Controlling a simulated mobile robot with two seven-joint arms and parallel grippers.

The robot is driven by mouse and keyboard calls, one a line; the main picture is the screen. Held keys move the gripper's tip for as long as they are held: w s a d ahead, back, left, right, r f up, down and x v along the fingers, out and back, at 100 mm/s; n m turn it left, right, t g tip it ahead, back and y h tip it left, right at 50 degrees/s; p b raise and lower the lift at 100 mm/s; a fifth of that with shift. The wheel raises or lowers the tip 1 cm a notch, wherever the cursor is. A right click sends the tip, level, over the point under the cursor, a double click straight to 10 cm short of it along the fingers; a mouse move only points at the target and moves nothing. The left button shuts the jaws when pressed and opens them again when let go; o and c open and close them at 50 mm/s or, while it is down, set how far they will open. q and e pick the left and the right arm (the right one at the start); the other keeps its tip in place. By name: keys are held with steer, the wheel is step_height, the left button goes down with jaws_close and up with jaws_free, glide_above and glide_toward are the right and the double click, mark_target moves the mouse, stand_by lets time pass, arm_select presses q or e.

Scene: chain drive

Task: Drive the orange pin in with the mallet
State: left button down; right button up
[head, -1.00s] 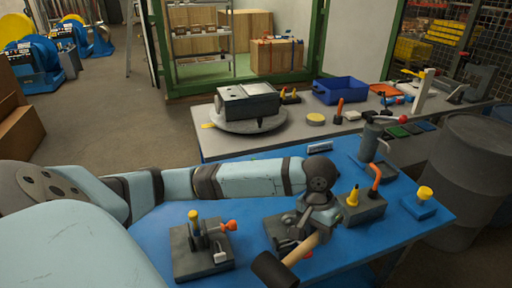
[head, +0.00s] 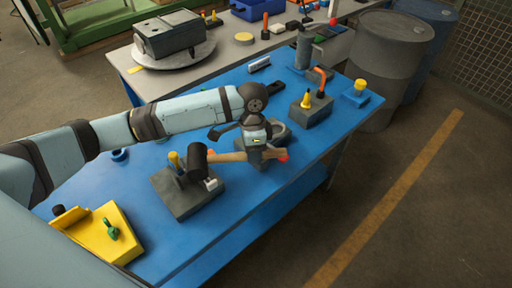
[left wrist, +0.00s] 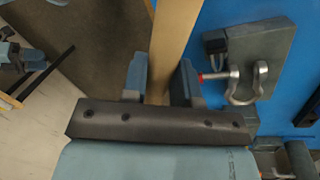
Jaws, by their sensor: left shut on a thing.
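My left gripper (head: 260,153) is shut on the wooden handle of the mallet (head: 232,157). The handle also runs between the fingers in the left wrist view (left wrist: 167,50). My right gripper is not in view.
A grey block with a metal shackle and red-tipped pin (left wrist: 240,75) lies close to my left gripper. A yellow fixture (head: 100,236) stands front left on the blue table (head: 238,222). Another block (head: 310,113) with a yellow cone and orange hook stands farther right.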

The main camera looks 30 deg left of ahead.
arm_select(q)
steer(key=w+f+m, duration=0.1)
steer(key=m, duration=0.3)
steer(key=w+f+m+y+p, duration=0.1)
steer(key=m, duration=0.2)
steer(key=w+f+m+y+p, duration=0.1)
steer(key=m, duration=0.3)
steer(key=shift+d+m, duration=0.15)
steer(key=shift+m, duration=0.15)
steer(key=shift+y, duration=0.3)
steer(key=shift+s+f+b, duration=0.1)
steer(key=shift+f+b, duration=1.1)
steer(key=shift+f, duration=3.3)
